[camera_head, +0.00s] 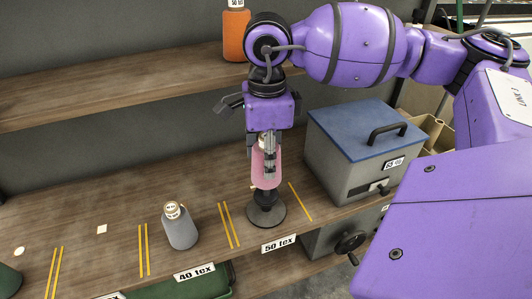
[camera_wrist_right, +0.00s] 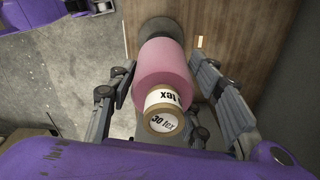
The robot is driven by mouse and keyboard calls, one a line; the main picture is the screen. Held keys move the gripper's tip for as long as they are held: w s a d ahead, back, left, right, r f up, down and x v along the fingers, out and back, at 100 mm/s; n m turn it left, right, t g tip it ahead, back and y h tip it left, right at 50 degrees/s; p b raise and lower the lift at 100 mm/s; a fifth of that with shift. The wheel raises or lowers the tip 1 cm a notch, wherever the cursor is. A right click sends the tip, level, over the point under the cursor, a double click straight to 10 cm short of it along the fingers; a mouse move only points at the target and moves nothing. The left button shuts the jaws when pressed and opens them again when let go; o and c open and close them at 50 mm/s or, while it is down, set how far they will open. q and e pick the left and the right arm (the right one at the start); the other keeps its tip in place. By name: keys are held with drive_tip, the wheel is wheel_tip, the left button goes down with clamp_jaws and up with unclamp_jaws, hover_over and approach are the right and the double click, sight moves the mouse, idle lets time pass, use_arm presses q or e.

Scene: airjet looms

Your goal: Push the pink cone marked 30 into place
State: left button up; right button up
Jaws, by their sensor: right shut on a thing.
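The pink cone (camera_head: 266,177) is upright between the fingers of my right gripper (camera_head: 265,152). In the right wrist view the pink cone (camera_wrist_right: 165,62) shows its tube end marked "30 tex" facing the camera, with a finger of the right gripper (camera_wrist_right: 163,80) on each side. I cannot tell whether the cone touches the stand. My left gripper is not in view.
A grey cone (camera_head: 181,230) stands to the left, behind the "40 tex" label (camera_head: 194,272). A grey box with a blue lid (camera_head: 350,130) stands close on the right. An orange cone (camera_head: 236,35) is on the upper shelf (camera_head: 110,80). Yellow lines divide the lower shelf.

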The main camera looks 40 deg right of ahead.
drive_tip(key=shift+f, duration=0.75)
drive_tip(key=shift+f+b, duration=0.6)
drive_tip(key=shift+f, duration=0.25)
drive_tip(key=shift+f+b, duration=0.35)
drive_tip(key=shift+f, duration=0.5)
drive_tip(key=o, duration=0.9)
drive_tip(key=shift+r, duration=0.1)
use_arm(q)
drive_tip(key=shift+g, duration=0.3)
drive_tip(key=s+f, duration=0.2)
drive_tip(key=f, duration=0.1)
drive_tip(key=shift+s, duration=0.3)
use_arm(e)
drive_tip(key=o, duration=0.4)
drive_tip(key=shift+c, duration=0.2)
